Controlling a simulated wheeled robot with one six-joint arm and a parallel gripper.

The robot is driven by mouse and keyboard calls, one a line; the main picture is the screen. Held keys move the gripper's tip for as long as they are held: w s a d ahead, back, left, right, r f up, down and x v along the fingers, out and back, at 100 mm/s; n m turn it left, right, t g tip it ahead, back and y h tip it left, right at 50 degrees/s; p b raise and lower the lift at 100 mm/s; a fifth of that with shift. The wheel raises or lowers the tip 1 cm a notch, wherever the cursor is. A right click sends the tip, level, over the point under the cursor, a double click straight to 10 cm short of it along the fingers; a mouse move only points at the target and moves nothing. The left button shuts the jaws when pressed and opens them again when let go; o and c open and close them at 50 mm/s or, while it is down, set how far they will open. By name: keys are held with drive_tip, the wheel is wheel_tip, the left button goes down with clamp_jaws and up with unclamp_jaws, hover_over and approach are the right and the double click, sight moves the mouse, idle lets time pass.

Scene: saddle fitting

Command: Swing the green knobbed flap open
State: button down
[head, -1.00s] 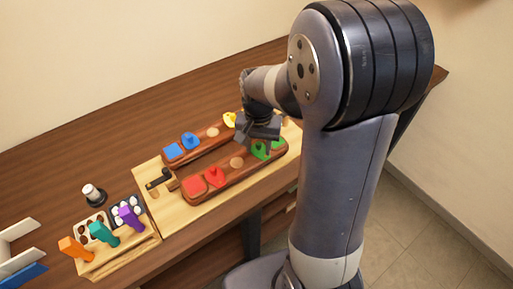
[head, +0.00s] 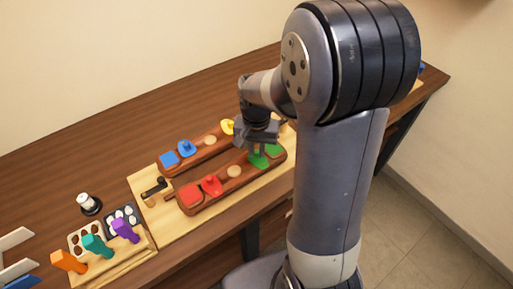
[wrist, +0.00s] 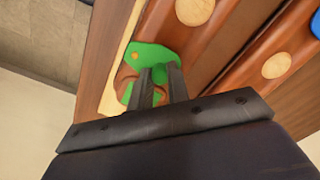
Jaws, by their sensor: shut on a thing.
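The green knobbed flap (head: 258,160) is at the right part of the front wooden rail (head: 235,178). In the wrist view the flap (wrist: 152,52) is a flat green plate with a small orange dot, and a green knob (wrist: 160,97) stands between my fingers. My gripper (wrist: 160,82) is shut on that knob. Beside the plate a brown area with green edges (wrist: 124,92) shows, partly hidden by my fingers. I cannot tell how far the flap is turned. In the head view my gripper (head: 258,147) hides part of the flap.
A red knobbed flap (head: 211,185) is on the same rail. The rear rail carries a blue knobbed flap (head: 187,148) and a yellow piece (head: 227,127) close to my wrist. At left stands a wooden holder (head: 125,258) with orange, teal and purple pieces. The table behind is clear.

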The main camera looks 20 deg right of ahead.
drive_tip(key=shift+a+n, duration=0.1)
drive_tip(key=shift+n, duration=0.2)
drive_tip(key=n, duration=0.3)
drive_tip(key=a+n, duration=0.1)
drive_tip(key=shift+s+n, duration=0.3)
drive_tip(key=shift+s, duration=0.1)
drive_tip(key=n, duration=0.2)
drive_tip(key=s+n, duration=0.1)
drive_tip(key=a+n, duration=0.1)
drive_tip(key=n, duration=0.1)
drive_tip(key=shift+s+n+b, duration=0.15)
drive_tip(key=shift+n+b, duration=0.15)
drive_tip(key=shift+b, duration=0.05)
drive_tip(key=n, duration=0.1)
drive_tip(key=s+n, duration=0.1)
drive_tip(key=n, duration=0.3)
drive_tip(key=shift+s, duration=0.3)
drive_tip(key=n, duration=0.2)
drive_tip(key=s+n, duration=0.1)
drive_tip(key=n, duration=0.2)
drive_tip(key=shift+s+d, duration=0.1)
drive_tip(key=shift+d, duration=0.1)
drive_tip(key=c, duration=1.3)
unclamp_jaws()
drive_tip(key=shift+c, duration=0.2)
